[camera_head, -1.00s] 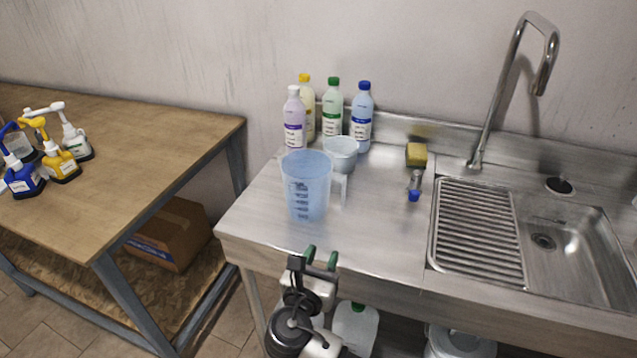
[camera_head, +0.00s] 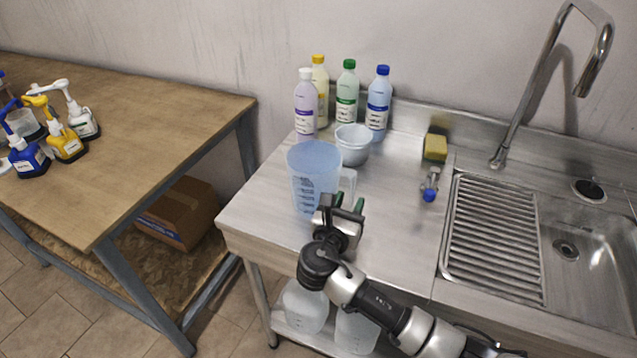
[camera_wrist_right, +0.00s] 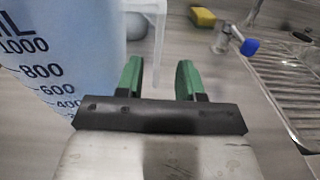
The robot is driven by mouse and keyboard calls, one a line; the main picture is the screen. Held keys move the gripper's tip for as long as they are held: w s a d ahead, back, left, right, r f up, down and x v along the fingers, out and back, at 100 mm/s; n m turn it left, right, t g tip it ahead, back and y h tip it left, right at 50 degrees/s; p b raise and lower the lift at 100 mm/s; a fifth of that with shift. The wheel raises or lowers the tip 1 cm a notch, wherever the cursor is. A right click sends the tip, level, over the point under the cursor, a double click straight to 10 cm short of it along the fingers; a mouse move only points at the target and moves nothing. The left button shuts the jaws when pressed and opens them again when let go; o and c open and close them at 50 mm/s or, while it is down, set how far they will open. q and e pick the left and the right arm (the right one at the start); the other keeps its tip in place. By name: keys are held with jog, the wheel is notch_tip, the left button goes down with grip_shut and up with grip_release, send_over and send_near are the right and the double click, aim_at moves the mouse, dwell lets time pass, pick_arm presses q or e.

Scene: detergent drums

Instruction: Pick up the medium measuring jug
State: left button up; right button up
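A translucent blue measuring jug (camera_head: 314,166) stands upright on the steel counter, its pale handle (camera_head: 348,182) on the right side. In the right wrist view, the jug's marked wall (camera_wrist_right: 70,60) fills the left and its handle (camera_wrist_right: 158,38) is ahead of the fingers. My right gripper (camera_head: 348,203) is just in front of the handle, low over the counter. Its green-tipped fingers (camera_wrist_right: 160,80) are open with nothing gripped between them. The gripper hides the jug's lower right part. My left gripper is not in view.
A white bowl-like vessel (camera_head: 353,144) stands close behind the jug. Several bottles, including a purple-labelled one (camera_head: 306,106), line the back.

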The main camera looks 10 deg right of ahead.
aim_at(351, 196)
jog(key=x, duration=0.3)
jog(key=shift+w, duration=0.25)
jog(key=shift+r, duration=0.1)
grip_shut()
